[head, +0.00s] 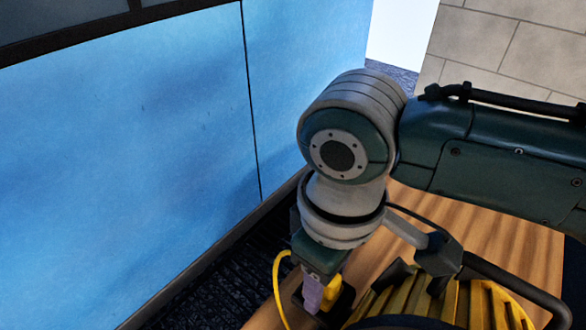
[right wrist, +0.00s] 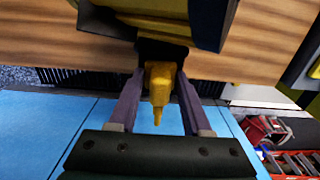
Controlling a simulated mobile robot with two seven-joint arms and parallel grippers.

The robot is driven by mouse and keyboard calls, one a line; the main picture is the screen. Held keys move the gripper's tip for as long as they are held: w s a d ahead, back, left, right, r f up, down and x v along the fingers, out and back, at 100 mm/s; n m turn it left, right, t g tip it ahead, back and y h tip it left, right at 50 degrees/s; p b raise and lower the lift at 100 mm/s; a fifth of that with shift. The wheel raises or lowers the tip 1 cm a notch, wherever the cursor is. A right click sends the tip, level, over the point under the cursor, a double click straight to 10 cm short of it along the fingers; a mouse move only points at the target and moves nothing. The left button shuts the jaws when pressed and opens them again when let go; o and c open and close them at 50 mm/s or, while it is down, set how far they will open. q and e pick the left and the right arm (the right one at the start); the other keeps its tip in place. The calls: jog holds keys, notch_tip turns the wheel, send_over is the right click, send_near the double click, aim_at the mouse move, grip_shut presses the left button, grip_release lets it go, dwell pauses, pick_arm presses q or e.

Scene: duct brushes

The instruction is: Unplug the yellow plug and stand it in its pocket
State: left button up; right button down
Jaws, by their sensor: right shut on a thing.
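The yellow plug (head: 332,291) shows beside my right gripper (head: 316,296), low in the head view, with a yellow cable (head: 277,285) curving down at its left. In the right wrist view the plug (right wrist: 159,88) lies between the two purple fingers of my right gripper (right wrist: 160,95), which is shut on it. The plug's far end meets a black block (right wrist: 162,50); I cannot tell whether it is seated in it. My left gripper is not in view. No pocket can be made out.
A yellow ribbed drum (head: 470,308) with a dark tubular frame (head: 515,285) stands close right of the gripper on a wooden surface (head: 480,235). A blue wall (head: 130,150) rises at left. Red items (right wrist: 275,135) lie at right in the wrist view.

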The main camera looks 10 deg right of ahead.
jog(key=shift+d+f, duration=0.1)
jog(key=shift+f, duration=0.1)
jog(key=c, duration=0.6)
grip_release()
jog(key=shift+o, duration=1.6)
jog(key=shift+r, duration=0.35)
notch_tip(320, 180, up, 9)
jog(key=shift+f+p, duration=0.1)
jog(key=shift+p, duration=1.05)
jog(key=shift+r+p, duration=0.4)
jog(key=shift+r, duration=0.35)
notch_tip(320, 180, up, 4)
jog(key=p, duration=0.6)
jog(key=shift+r, duration=0.15)
